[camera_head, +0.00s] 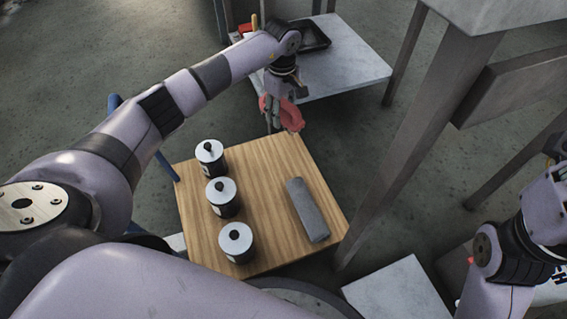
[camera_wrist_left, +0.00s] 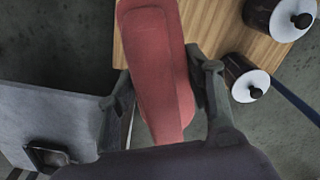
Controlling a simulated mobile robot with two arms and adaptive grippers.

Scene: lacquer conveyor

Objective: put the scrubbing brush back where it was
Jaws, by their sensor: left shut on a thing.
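My left gripper (camera_head: 271,110) is shut on a red, long, rounded piece, which I take for the scrubbing brush (camera_head: 289,117); no bristles show. It hangs near the far edge of the wooden-topped table (camera_head: 262,180). In the left wrist view the brush (camera_wrist_left: 160,70) lies between the two fingers (camera_wrist_left: 162,98), its long body reaching up the picture, partly over the wood. I cannot tell whether it touches the table. My right arm shows at the right edge, but its gripper is not in view.
Three dark canisters with white lids (camera_head: 209,152) (camera_head: 222,192) (camera_head: 236,240) line the table's left side. A grey block (camera_head: 308,209) lies at its right. Behind stands a grey table (camera_head: 345,70) with a black tray (camera_head: 312,36). A large grey steel frame (camera_head: 425,110) rises at right.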

